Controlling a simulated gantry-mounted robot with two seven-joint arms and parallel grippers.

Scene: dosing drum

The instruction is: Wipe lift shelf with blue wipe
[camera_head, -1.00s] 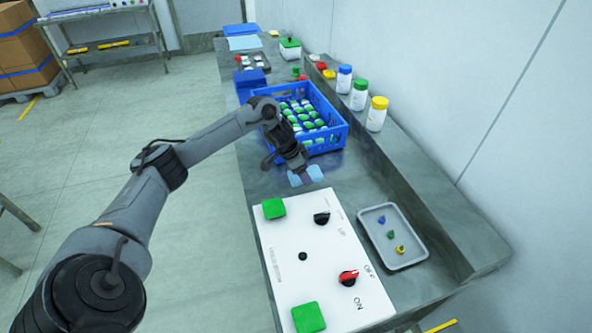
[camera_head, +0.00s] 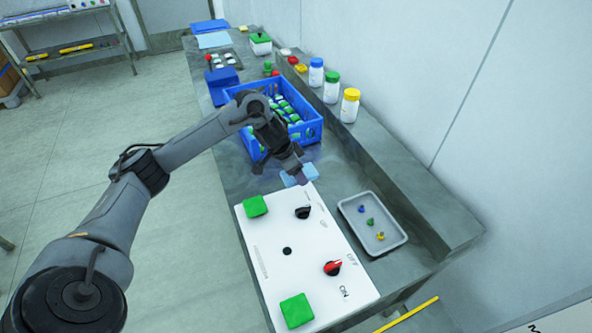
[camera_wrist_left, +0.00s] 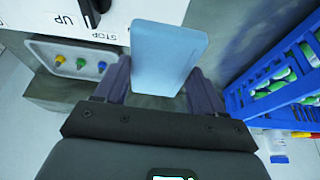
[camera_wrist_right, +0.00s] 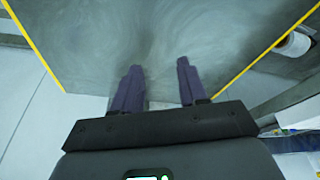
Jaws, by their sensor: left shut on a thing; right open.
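The blue wipe (camera_head: 312,172) is a light blue pad in my left gripper (camera_head: 298,177), by the far end of the white control panel, in front of the blue crate. In the left wrist view the wipe (camera_wrist_left: 168,55) stands out between the two fingers (camera_wrist_left: 162,88), which are shut on it. My right gripper (camera_wrist_right: 158,78) shows only in the right wrist view, open and empty. It faces a grey smeared metal surface (camera_wrist_right: 160,35) with yellow edge strips, which looks like the lift shelf. I cannot tell the gap between them.
The white control panel (camera_head: 280,225) carries green buttons and knobs. A grey tray (camera_head: 390,244) with small coloured parts lies to its right. The blue crate (camera_head: 240,112) holds several green-and-white items. Capped bottles (camera_head: 331,88) stand along the wall ledge. A white cylinder (camera_wrist_right: 294,44) lies beyond the yellow edge.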

